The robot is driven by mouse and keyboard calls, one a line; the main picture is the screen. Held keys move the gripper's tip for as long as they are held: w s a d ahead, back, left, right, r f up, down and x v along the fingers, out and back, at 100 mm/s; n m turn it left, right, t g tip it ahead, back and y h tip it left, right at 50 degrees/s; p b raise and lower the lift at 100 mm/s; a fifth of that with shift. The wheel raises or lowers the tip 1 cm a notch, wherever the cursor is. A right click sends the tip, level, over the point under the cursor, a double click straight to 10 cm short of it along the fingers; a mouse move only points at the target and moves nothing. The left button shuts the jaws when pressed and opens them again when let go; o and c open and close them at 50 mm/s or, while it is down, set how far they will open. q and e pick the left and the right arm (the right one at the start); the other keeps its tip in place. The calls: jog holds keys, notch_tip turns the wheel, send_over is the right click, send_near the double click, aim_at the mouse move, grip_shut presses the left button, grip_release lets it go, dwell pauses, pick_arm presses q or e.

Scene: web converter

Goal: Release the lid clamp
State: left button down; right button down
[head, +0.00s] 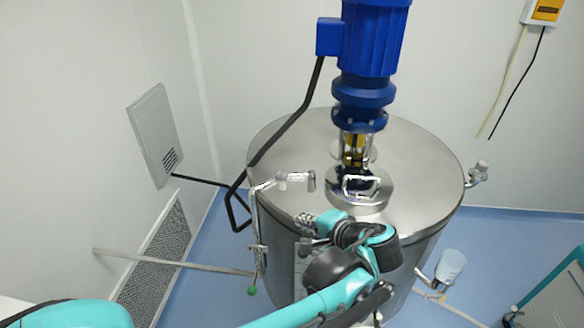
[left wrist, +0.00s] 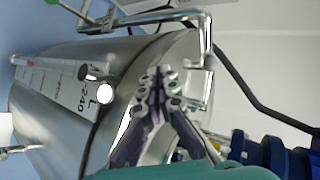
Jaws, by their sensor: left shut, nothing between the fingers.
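The large steel tank (head: 425,170) stands in the middle of the head view with its round top facing up. I cannot tell for sure which fitting is the lid clamp. My left gripper (head: 304,219) is over the tank's near left rim, left of the small lid. In the left wrist view its fingers (left wrist: 160,78) are shut and empty, over the curved tank edge. A white-ended knob (left wrist: 105,94) is left of the fingers, apart from them. My right gripper is not in view.
A blue motor (head: 372,40) rises above the tank top. A bent steel pipe (head: 283,181) stands at the rim beside my left gripper, and it also shows in the left wrist view (left wrist: 207,38).

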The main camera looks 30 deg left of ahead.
aim_at(286, 178)
pick_arm(q)
jog(key=w+d+r+y, duration=0.1)
jog(key=d+r, duration=0.1)
jog(key=w+d+r+y, duration=0.2)
jog(key=shift+w+d+r+t, duration=0.15)
jog(key=shift+w+d+t, duration=0.05)
jog(key=shift+t, duration=0.2)
jog(key=shift+d+r+y, duration=0.25)
jog(key=shift+r+y, duration=0.05)
jog(key=shift+a+r, duration=0.1)
jog(key=shift+a, duration=0.05)
jog(key=x, duration=1.3)
jog(key=shift+w+a+r, duration=0.1)
jog(key=shift+w+a, duration=0.1)
jog(key=shift+a, duration=0.15)
